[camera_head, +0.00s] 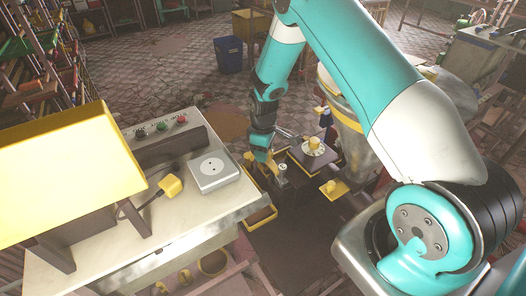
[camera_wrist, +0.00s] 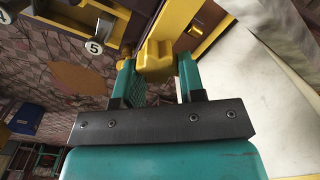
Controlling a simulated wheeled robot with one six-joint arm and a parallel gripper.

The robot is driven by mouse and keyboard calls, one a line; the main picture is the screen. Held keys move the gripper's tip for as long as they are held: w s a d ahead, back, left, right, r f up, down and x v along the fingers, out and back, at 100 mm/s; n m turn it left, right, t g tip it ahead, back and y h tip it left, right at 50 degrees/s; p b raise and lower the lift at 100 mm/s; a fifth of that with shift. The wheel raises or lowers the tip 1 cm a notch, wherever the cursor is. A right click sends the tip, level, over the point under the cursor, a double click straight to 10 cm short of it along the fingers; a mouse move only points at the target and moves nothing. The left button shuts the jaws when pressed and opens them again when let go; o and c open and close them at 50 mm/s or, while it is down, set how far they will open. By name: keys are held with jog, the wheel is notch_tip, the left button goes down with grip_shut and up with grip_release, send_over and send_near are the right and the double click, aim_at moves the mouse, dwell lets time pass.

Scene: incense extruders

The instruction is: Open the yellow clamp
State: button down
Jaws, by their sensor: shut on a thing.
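The yellow clamp (camera_wrist: 158,54) shows as a thick yellow piece at the top of the wrist view. My gripper (camera_wrist: 157,70) has its two green fingers on either side of this piece and is shut on it. In the head view my gripper (camera_head: 262,157) points down at a dark machine beside the table, with yellow at its tips. The fingers and their small size there hide most of the clamp. I cannot tell how far the clamp is turned. A yellow frame (camera_wrist: 205,37) lies just behind it in the wrist view.
A pale worktable (camera_head: 110,255) at left carries a white socket box (camera_head: 213,172), a yellow plug (camera_head: 170,185) and several buttons. A yellow knob (camera_head: 314,143) stands on a dial right of my gripper. A round tag marked 5 (camera_wrist: 94,47) is close by. A blue bin (camera_head: 229,55) stands behind.

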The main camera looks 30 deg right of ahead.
jog(key=shift+w+d+r+t, duration=0.35)
jog(key=shift+w+d, duration=0.2)
jog(key=shift+w, duration=0.15)
jog(key=c, duration=1)
grip_release()
jog(key=shift+o, duration=1.3)
jog(key=shift+w+d, duration=0.15)
jog(key=shift+a+f, duration=0.15)
jog(key=shift+a, duration=0.05)
notch_tip(320, 180, up, 17)
jog(key=b, duration=0.3)
jog(key=shift+s+a+r+b, duration=0.15)
jog(key=shift+s+r+b, duration=0.1)
jog(key=shift+b, duration=0.1)
